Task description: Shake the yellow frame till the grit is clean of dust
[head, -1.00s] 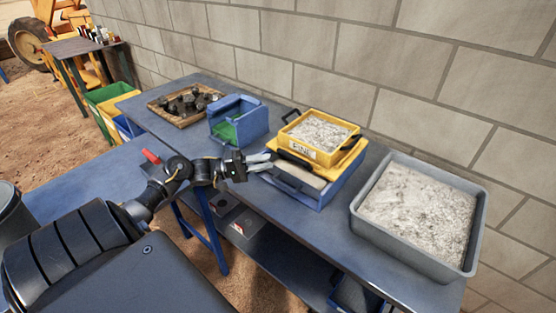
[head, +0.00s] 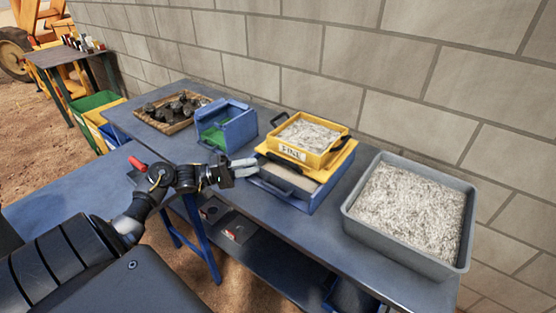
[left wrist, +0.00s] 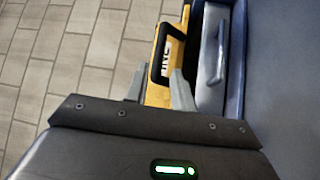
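The yellow frame (head: 308,141), marked "FINE" on its front, holds pale grey grit (head: 308,134). It has black handles and sits on a yellow-topped blue box (head: 290,182) on the bench. My left gripper (head: 245,167) is at the box's front left side, just short of the frame. It is open and empty. In the left wrist view the fingers (left wrist: 158,90) stand apart, with the frame's yellow side and black handle (left wrist: 165,50) beyond them. I cannot tell how much dust is in the grit. My right gripper is not in view.
A large grey tray (head: 353,222) of pale material stands to the right on the blue bench (head: 330,240). A blue open bin (head: 240,130) and a wooden tray (head: 178,125) of dark lumps stand to the left. A block wall (head: 400,60) closes off the back.

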